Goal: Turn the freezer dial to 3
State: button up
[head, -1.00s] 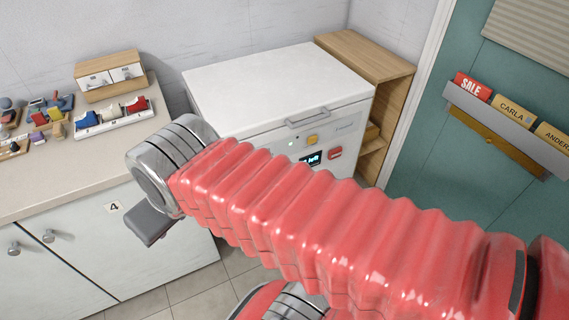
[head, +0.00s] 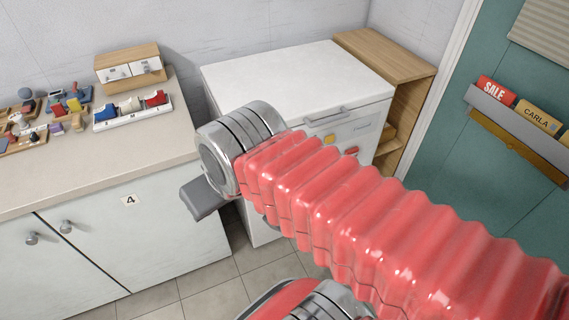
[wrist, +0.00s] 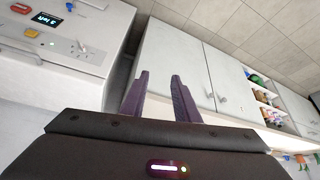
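The white freezer (head: 290,75) stands against the wall, its lid shut. On its front, a yellow button (head: 330,139) and a red button (head: 351,151) show above my arm, which hides the rest of the panel. In the wrist view the freezer front (wrist: 50,65) is at upper left, with a lit display (wrist: 46,19) and a small pale knob-like part (wrist: 84,46), perhaps the dial; its setting is unreadable. My gripper (wrist: 160,77) has two purple fingers standing apart with nothing between them. It is to the right of the panel in that view, not touching it.
A counter (head: 95,170) with white cupboard doors is left of the freezer and holds small coloured items and a wooden drawer box (head: 128,65). A wooden shelf (head: 400,70) adjoins the freezer on the right. Tiled floor (head: 200,285) is open in front.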

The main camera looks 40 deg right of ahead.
jog(key=w+d+f+n+t+h, duration=0.1)
jog(key=w+d+f, duration=0.2)
jog(key=w+d, duration=0.4)
jog(key=w+d+f+n+t+h, duration=0.1)
jog(key=w+d+f+h, duration=0.1)
jog(key=w+d, duration=0.6)
jog(key=w+d+f+n+t, duration=0.3)
jog(key=w+d+f, duration=0.6)
jog(key=d+f, duration=0.15)
jog(key=s+d+f+n+t, duration=0.1)
jog(key=d+f, duration=0.2)
jog(key=f, duration=0.4)
jog(key=s+d+f+n+t, duration=0.1)
jog(key=d+f+t, duration=0.1)
jog(key=d+f, duration=0.3)
jog(key=s+f+m+t+h, duration=0.1)
jog(key=s+f+t+h, duration=0.1)
jog(key=s+f, duration=0.8)
jog(key=shift+s+a+t, duration=0.3)
jog(key=shift+t, duration=0.5)
jog(key=shift+w, duration=0.1)
